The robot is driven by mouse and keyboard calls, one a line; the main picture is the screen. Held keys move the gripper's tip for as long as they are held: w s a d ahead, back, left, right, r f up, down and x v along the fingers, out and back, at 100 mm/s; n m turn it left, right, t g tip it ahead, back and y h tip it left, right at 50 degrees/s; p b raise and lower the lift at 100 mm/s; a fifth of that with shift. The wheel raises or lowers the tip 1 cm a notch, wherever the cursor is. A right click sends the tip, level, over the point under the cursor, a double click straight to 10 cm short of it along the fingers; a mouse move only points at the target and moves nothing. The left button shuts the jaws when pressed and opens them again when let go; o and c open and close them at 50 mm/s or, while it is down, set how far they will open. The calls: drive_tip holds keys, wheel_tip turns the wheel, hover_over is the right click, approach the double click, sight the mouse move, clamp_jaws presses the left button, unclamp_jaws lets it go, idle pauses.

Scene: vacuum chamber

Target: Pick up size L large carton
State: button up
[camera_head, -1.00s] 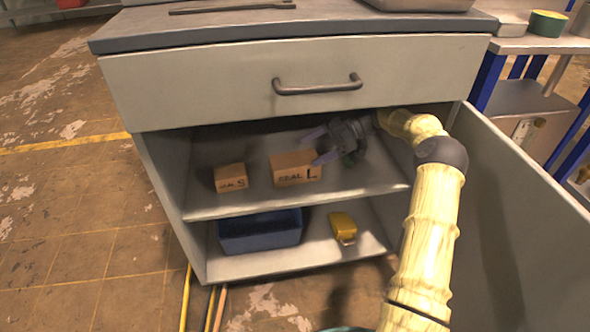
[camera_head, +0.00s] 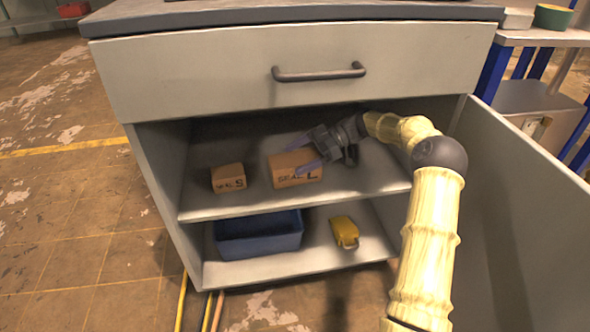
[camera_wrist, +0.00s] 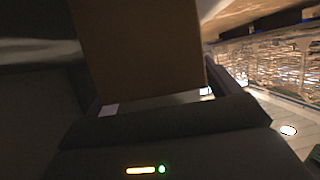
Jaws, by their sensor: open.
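The large carton (camera_head: 296,170), a brown box marked "SEAL L", stands on the upper shelf of the open cabinet. My gripper (camera_head: 303,156) is open at its right end. One finger shows in front of the carton's right part and the other above or behind its top, so the carton's right end lies between them. In the wrist view the carton (camera_wrist: 140,45) fills the middle, close before the gripper (camera_wrist: 160,98). Whether the fingers touch it I cannot tell.
A smaller carton marked "S" (camera_head: 228,178) stands left on the same shelf. The lower shelf holds a blue bin (camera_head: 258,236) and a yellow object (camera_head: 344,231). A drawer (camera_head: 290,75) is above; the open door (camera_head: 525,210) stands right of my arm.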

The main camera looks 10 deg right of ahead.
sight(301, 159)
drive_tip(key=shift+c, duration=0.4)
drive_tip(key=c, duration=1)
drive_tip(key=shift+c, duration=0.2)
drive_tip(key=shift+r, duration=0.15)
wheel_tip(301, 159, up, 3)
drive_tip(key=shift+f+p, duration=0.1)
drive_tip(key=shift+p, duration=1.15)
drive_tip(key=shift+s, duration=0.3)
drive_tip(key=s+b, duration=0.3)
drive_tip(key=s, duration=1.4)
drive_tip(key=shift+s+r, duration=0.2)
drive_tip(key=shift+s, duration=0.05)
